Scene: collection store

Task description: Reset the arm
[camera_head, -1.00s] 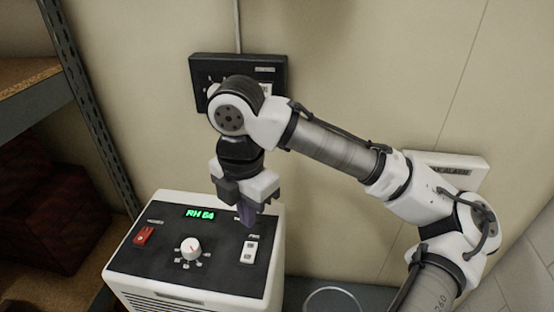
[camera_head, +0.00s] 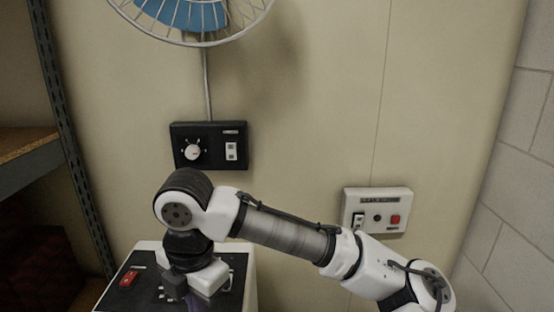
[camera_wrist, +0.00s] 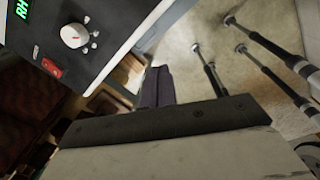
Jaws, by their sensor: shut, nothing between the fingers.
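My gripper (camera_head: 190,301) hangs fingers-down in front of the white humidifier-like unit (camera_head: 252,278), low in the head view, with its fingertips at or past the bottom edge. In the wrist view its dark fingers (camera_wrist: 158,86) are together with nothing between them. The unit's dark top panel also shows in the wrist view (camera_wrist: 108,22), with a white dial (camera_wrist: 74,36), a red switch (camera_wrist: 51,68) and part of a green display (camera_wrist: 22,8). In the head view my wrist and gripper cover much of this panel; the red switch (camera_head: 129,279) is visible to the left.
A black wall box (camera_head: 209,146) with a dial and white switch is above my wrist. A white "leak alarm" box (camera_head: 377,211) with a red button is on the right. A wire-guarded fan (camera_head: 190,22) is above. A metal shelf upright (camera_head: 68,130) stands left.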

